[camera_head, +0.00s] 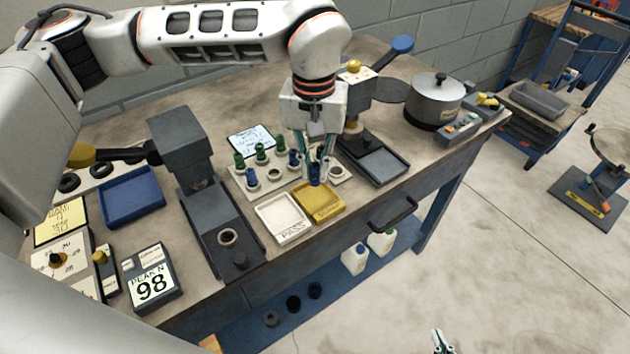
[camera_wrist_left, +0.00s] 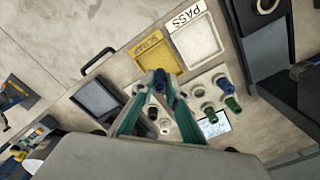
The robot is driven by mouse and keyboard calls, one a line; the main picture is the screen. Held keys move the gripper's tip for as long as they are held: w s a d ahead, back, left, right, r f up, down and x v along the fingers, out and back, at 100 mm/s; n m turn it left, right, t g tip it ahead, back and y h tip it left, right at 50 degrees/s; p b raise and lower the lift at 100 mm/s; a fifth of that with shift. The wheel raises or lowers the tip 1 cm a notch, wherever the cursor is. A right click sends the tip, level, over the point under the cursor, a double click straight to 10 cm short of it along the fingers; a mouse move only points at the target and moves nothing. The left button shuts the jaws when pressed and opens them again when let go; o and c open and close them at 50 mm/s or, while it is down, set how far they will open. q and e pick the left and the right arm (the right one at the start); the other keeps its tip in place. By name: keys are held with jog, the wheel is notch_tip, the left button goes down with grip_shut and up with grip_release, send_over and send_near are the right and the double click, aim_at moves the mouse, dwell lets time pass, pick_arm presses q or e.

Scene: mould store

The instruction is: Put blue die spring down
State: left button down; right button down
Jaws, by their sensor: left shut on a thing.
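My left gripper (camera_head: 316,160) is shut on a blue die spring (camera_head: 315,175) and holds it upright. In the left wrist view the blue die spring (camera_wrist_left: 160,81) sits between the fingertips, near the rack-side edge of the yellow SCRAP tray (camera_head: 322,207). I cannot tell its exact height. The white PASS tray (camera_head: 278,224) lies left of the SCRAP tray; both look empty. A pale rack (camera_head: 262,187) behind them holds several green and blue springs, plus empty-looking places. My right gripper (camera_head: 442,342) barely shows at the bottom edge; its opening is unclear.
A grey press (camera_head: 178,135) stands left of the rack, another device with a blue-knobbed lever (camera_head: 402,44) right of it. A blue tray (camera_head: 131,197) and a counter reading 98 (camera_head: 152,280) are at left. A lidded pot (camera_head: 435,98) stands at the back right.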

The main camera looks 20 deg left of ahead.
aim_at(315, 183)
pick_arm(q)
jog(key=shift+f, duration=2.3)
jog(key=shift+f, duration=0.15)
jog(key=c, duration=2)
grip_release()
notch_tip(315, 183, up, 12)
jog(key=shift+r, duration=0.2)
